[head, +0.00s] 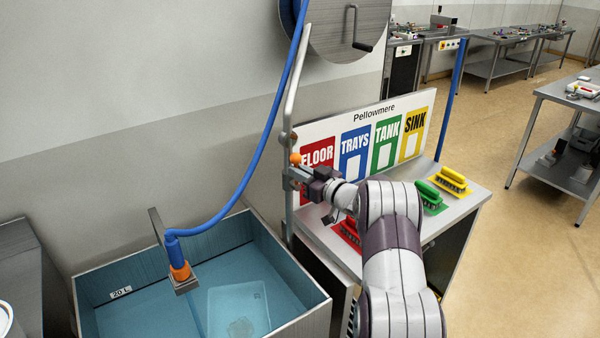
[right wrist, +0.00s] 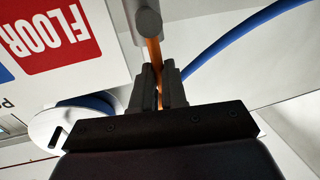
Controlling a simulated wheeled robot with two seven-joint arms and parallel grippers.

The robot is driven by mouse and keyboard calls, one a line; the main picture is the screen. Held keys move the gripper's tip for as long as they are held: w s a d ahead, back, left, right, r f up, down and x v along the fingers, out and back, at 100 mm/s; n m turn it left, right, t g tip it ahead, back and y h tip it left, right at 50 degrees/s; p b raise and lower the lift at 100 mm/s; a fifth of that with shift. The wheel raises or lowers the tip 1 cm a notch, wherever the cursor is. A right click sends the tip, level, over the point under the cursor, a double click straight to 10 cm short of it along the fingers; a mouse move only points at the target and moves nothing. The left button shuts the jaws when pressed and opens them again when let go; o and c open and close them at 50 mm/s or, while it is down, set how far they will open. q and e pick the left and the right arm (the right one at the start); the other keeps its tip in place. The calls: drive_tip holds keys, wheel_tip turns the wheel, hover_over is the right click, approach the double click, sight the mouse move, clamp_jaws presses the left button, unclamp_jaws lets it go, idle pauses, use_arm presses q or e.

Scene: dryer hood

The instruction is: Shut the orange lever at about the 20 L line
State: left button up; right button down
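The orange lever (head: 296,158) is on the upright metal pipe beside the sink tank. My right gripper (head: 303,174) is at the lever. In the right wrist view the lever's orange strip (right wrist: 153,50) runs down between the two dark fingertips (right wrist: 162,86), which are close together on it. A pale streak below the hose nozzle (head: 180,272) looks like running water. My left gripper is not in view.
The blue hose (head: 243,180) hangs from the reel (head: 345,25) to the tank. A clear container (head: 238,308) is in the water. Green (head: 428,194), yellow and red brushes lie on the steel bench, before the sign board (head: 340,172). Open floor is at the right.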

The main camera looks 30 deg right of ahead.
drive_tip(key=a+f+n+g+h+b, duration=0.1)
drive_tip(key=a+f+n+h+b, duration=0.2)
drive_tip(key=n+b, duration=1.2)
drive_tip(key=shift+s+a+f+g+h+b, duration=0.2)
drive_tip(key=shift+a+f+g+h+b, duration=0.1)
drive_tip(key=shift+a+f+b, duration=1.3)
drive_tip(key=shift+d+r+n+b, duration=0.3)
drive_tip(key=shift+d+b, duration=0.05)
drive_tip(key=c, duration=1.2)
unclamp_jaws()
drive_tip(key=shift+r, duration=0.15)
drive_tip(key=shift+s, duration=0.1)
